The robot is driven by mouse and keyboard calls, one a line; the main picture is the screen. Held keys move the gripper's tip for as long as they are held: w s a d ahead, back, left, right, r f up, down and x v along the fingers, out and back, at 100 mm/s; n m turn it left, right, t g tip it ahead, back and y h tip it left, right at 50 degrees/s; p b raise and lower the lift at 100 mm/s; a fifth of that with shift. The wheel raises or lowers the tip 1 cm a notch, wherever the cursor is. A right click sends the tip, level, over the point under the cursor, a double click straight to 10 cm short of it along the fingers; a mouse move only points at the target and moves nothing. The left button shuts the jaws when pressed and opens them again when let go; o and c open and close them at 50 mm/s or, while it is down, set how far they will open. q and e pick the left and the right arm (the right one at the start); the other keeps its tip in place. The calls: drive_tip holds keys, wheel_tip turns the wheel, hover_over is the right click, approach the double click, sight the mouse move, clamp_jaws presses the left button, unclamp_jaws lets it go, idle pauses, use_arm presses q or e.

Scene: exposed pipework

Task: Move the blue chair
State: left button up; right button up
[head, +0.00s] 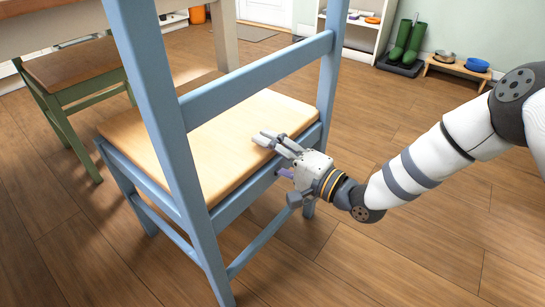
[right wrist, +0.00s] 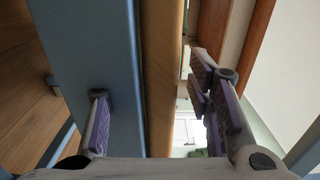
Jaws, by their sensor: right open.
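The blue chair (head: 265,78) stands upright in the middle of the head view, with a blue frame and a light wooden seat (head: 225,140). My right gripper (head: 272,155) is at the seat's right edge. One finger reaches over the seat top and the other is lower, by the blue side rail. In the right wrist view, the open fingers (right wrist: 152,85) lie on either side of the blue rail (right wrist: 85,60) and the wooden seat edge (right wrist: 163,100). Whether either finger touches the chair I cannot tell. My left gripper is not in view.
A wooden table (head: 50,25) and a green chair (head: 75,75) stand at the left. Green boots (head: 407,42) on a tray, a white shelf (head: 362,30) and a low wooden stand (head: 458,70) with bowls line the back. The floor at the lower right is clear.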

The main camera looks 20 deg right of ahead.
clamp_jaws()
drive_tip(key=shift+f, duration=0.3)
idle(0.4)
